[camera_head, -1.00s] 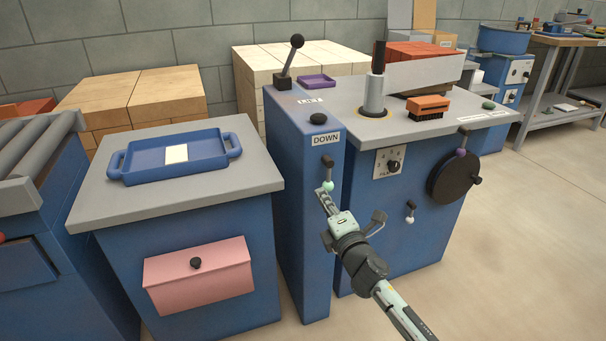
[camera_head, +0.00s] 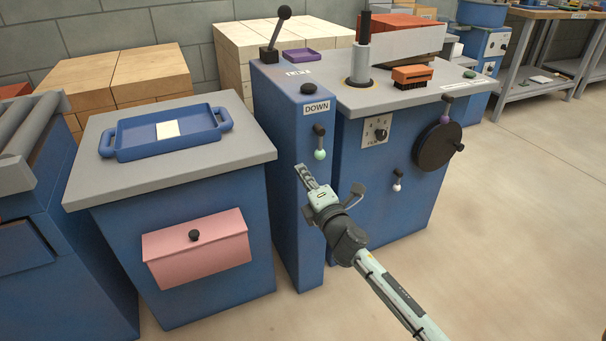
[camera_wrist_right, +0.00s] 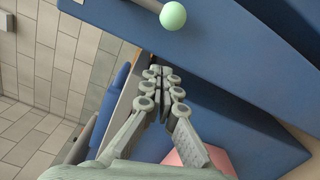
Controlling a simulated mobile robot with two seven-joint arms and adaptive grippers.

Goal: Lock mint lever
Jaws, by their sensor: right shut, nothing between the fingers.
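The mint lever is a short dark lever with a mint-green ball (camera_head: 320,154) on the front of the narrow blue cabinet (camera_head: 297,220), below the DOWN label. The ball hangs at the lower end. In the right wrist view the mint ball (camera_wrist_right: 172,15) is at the top, apart from the fingers. My right gripper (camera_head: 302,172) is shut and empty, just below and to the left of the ball in the head view. It also shows in the right wrist view (camera_wrist_right: 160,72). My left gripper is not in view.
A lever with a purple ball (camera_head: 447,99) and one with a white ball (camera_head: 397,187) are on the wider machine at right, beside a black handwheel (camera_head: 440,147). Open floor lies at right.

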